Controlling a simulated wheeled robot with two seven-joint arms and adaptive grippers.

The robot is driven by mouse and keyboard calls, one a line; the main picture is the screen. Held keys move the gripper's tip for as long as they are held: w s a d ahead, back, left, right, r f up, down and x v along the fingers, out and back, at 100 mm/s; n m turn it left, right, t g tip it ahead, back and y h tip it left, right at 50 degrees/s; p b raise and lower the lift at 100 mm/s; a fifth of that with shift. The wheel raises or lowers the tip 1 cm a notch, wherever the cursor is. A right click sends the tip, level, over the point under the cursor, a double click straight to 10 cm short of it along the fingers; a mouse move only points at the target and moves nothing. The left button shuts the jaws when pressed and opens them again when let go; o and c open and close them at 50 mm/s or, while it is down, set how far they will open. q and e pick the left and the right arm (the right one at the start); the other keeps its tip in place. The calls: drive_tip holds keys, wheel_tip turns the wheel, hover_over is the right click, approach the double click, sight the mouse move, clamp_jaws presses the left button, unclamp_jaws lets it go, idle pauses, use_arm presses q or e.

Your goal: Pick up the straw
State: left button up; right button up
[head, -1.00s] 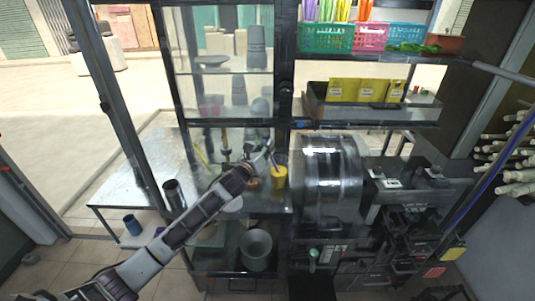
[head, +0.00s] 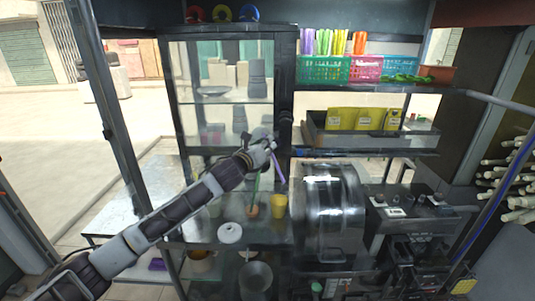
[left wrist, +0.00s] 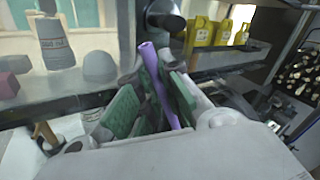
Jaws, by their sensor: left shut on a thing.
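A purple straw (head: 277,168) is in my left gripper (head: 270,147), which is shut on it above the counter. In the head view the straw slants down to the right. Its lower end hangs above a yellow cup (head: 279,207) and apart from it. In the left wrist view the purple straw (left wrist: 158,80) runs between the green finger pads of the left gripper (left wrist: 152,98). My right gripper is not in view.
A small brown container (head: 253,211) with a green stick stands beside the cup. A white lid (head: 230,233) lies to the left. The shiny press drum (head: 333,200) is on the right. A shelf tray with yellow packs (head: 365,120) and coloured baskets (head: 322,70) are above.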

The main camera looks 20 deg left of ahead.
use_arm(q)
drive_tip(key=shift+r, duration=0.9)
